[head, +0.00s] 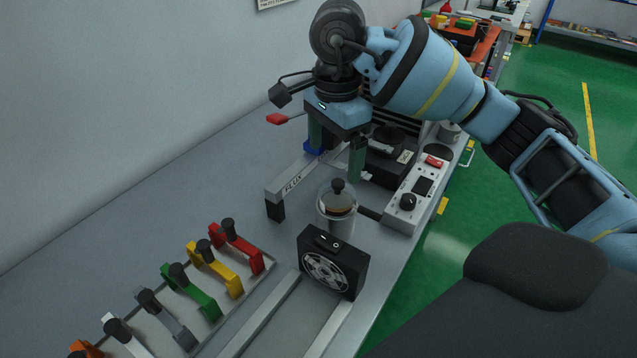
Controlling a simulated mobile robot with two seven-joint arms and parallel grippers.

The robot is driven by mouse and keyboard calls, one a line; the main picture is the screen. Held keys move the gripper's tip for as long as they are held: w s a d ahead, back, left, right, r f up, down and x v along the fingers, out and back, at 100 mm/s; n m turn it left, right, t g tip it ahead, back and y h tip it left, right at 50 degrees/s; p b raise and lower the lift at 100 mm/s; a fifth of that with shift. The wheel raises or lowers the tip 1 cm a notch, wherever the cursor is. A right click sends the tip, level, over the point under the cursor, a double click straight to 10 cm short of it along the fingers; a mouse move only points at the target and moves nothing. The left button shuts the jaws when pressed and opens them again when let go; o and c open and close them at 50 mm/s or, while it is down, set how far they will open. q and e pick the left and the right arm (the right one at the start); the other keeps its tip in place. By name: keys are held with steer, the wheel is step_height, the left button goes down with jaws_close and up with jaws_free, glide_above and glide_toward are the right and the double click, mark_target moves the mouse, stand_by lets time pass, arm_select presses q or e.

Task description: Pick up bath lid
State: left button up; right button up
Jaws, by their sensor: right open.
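A clear round lid with a black knob (338,187) sits on top of a pale cylindrical pot (341,226); I take this to be the bath lid. Amber contents show through it. My right gripper (336,157) is open and points down, above and behind the lid in the picture. Its two fingers are spread and apart from the knob. The grey bracket marked FLUX (291,182) passes behind the pot, partly hidden by the gripper. My left gripper is not in view.
A black fan box (334,263) stands just in front of the pot. A white control box with a black dial (408,203) is to the right. Several coloured clamps with black knobs (204,290) line the front left. The bench (170,205) at left is clear.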

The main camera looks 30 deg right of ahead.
mark_target(338, 182)
steer(key=shift+s+d, duration=0.1)
steer(key=shift+s, duration=0.15)
steer(key=shift+s+f, duration=0.15)
steer(key=shift+f, duration=1)
steer(key=shift+d+f, duration=0.2)
steer(key=shift+f, duration=0.9)
steer(key=shift+d+f, duration=0.15)
steer(key=shift+f, duration=1.45)
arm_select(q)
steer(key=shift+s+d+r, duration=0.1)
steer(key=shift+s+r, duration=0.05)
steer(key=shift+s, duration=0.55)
arm_select(e)
steer(key=c, duration=1.1)
